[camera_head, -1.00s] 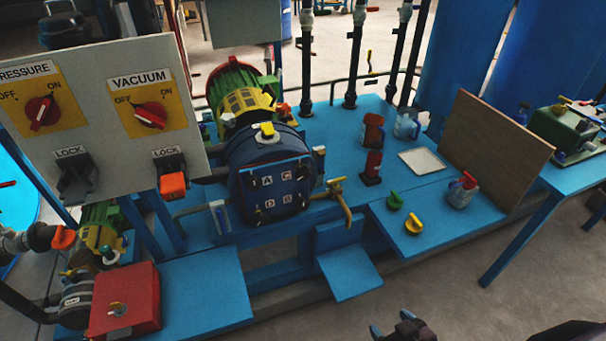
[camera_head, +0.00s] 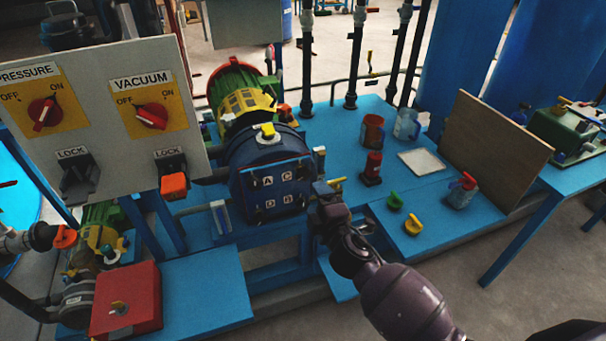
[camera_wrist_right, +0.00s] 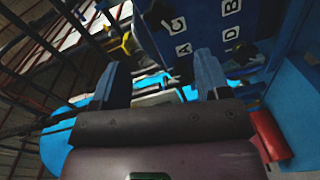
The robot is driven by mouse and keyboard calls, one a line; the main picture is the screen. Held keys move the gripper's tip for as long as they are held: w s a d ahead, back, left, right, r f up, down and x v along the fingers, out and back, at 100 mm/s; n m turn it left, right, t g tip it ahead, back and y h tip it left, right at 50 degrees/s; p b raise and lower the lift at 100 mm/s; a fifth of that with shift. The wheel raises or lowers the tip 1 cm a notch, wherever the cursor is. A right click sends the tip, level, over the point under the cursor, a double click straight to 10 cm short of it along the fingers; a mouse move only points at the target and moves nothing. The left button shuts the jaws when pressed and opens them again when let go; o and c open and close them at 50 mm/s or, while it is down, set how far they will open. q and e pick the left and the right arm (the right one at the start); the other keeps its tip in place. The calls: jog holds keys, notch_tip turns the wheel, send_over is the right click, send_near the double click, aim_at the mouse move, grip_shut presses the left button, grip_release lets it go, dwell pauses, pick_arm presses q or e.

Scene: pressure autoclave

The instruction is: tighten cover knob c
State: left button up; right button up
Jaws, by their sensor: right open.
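Cover knob c (camera_head: 299,173) is a small dark knob by the C label at the upper right, hard to make out against the cover. In the right wrist view a dark knob (camera_wrist_right: 162,13) shows by the C label. My right gripper (camera_head: 325,190) is open at the right side of the cover. Its two fingers (camera_wrist_right: 160,80) show apart with nothing between them; one overlaps the cover near the A label. My left gripper is out of view.
A control panel (camera_head: 100,105) with red switches stands at the left. A red box (camera_head: 125,300) is below it.

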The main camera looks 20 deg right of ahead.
aim_at(303, 175)
jog(key=w+n, duration=0.2)
jog(key=w, duration=0.1)
jog(key=w+n, duration=0.2)
jog(key=w, duration=0.1)
jog(key=w+f+n, duration=0.1)
jog(key=w+n, duration=0.2)
jog(key=shift+w+f+t+b, duration=0.1)
jog(key=shift+t+b, duration=0.3)
jog(key=shift+w, duration=0.95)
jog(key=c, duration=0.7)
jog(key=shift+c, duration=1.1)
